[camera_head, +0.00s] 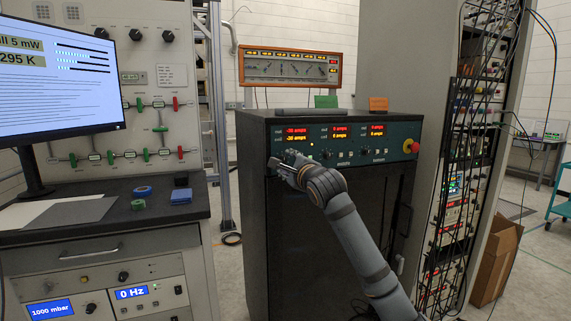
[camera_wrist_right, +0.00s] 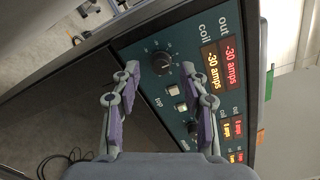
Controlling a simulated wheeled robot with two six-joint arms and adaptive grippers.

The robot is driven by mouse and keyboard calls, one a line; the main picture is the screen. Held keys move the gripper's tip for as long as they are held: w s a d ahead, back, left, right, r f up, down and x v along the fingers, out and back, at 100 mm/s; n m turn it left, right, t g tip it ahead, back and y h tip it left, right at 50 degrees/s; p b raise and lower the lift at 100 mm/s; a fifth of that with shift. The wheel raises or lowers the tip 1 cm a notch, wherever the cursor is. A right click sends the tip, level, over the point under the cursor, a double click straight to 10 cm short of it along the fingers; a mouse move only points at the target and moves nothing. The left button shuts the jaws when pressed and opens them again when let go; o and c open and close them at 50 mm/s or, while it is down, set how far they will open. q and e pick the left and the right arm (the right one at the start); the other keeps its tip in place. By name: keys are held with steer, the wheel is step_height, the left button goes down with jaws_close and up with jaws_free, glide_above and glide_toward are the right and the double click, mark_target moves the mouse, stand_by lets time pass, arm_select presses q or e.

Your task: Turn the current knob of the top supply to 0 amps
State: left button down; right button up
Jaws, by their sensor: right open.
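The top supply is the left section of the green panel (camera_head: 345,143) on a dark cabinet. Its red and amber displays read -30 amps for out and coil, clearest in the right wrist view (camera_wrist_right: 219,65). Its round black current knob (camera_wrist_right: 162,63) has a dial scale around it; my gripper hides it in the head view. My right gripper (camera_head: 279,164) is open in front of the panel's left end. In the right wrist view its fingertips (camera_wrist_right: 161,74) appear on either side of the knob; contact is not visible. My left gripper is out of view.
Small square buttons (camera_wrist_right: 173,91) sit beside the knob. The other sections (camera_head: 341,132) show 0 amps. A red emergency button (camera_head: 411,146) is at the panel's right end. A desk with a monitor (camera_head: 60,75) stands left, and a cabled rack (camera_head: 470,170) stands right.

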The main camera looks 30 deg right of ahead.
steer(key=shift+v, duration=2.85)
